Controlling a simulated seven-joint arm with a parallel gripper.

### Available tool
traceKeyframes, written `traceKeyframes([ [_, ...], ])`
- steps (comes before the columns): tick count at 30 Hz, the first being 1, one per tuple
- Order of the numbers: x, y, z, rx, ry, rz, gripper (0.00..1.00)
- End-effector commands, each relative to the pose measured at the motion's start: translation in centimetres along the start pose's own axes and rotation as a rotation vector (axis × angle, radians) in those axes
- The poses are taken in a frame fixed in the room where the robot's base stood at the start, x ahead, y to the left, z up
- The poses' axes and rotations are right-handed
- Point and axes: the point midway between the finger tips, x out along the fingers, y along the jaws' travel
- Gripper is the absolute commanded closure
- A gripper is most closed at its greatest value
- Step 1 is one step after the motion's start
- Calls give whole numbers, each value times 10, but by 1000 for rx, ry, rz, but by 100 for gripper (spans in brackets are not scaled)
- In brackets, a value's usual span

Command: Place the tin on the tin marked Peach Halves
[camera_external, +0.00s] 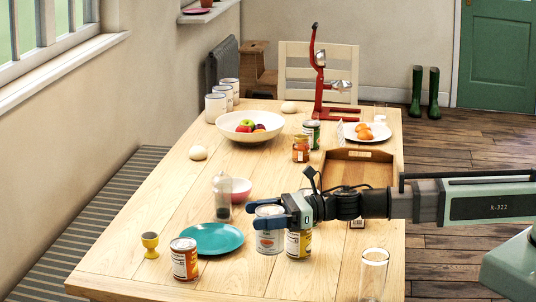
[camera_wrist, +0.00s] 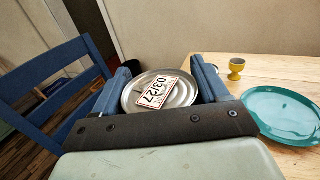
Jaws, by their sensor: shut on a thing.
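My gripper (camera_external: 268,212) is shut on a pale silver-grey tin (camera_external: 269,240) near the front of the table. In the wrist view the tin's metal lid (camera_wrist: 183,96), with a code label reading about 03127, sits between my two blue fingers. I cannot tell whether its base touches the table. A yellow-labelled tin (camera_external: 299,243) stands close to its right, partly behind my wrist. An orange-and-white-labelled tin (camera_external: 184,260) stands upright at the front left, apart from my gripper. The label words are too small to read, so I cannot tell which is Peach Halves.
A teal plate (camera_external: 212,239) lies left of my gripper, with a yellow egg cup (camera_external: 150,245) beyond it. A glass jar (camera_external: 222,198) and pink bowl (camera_external: 240,190) stand behind. A clear glass (camera_external: 373,273) is at the front right. A wooden tray (camera_external: 358,168) lies farther back.

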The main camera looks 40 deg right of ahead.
Motion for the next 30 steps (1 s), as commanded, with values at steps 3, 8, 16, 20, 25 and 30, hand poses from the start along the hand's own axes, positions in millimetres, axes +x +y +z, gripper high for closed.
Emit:
traceKeyframes([
  [3,25,-20,24,-2,-4,-14,71],
  [8,80,-56,60,-3,-4,-28,71],
  [16,164,-93,98,0,-1,-4,71],
  [20,186,-97,96,1,0,16,71],
  [25,194,-97,88,1,1,37,71],
  [30,192,-94,63,2,2,50,71],
])
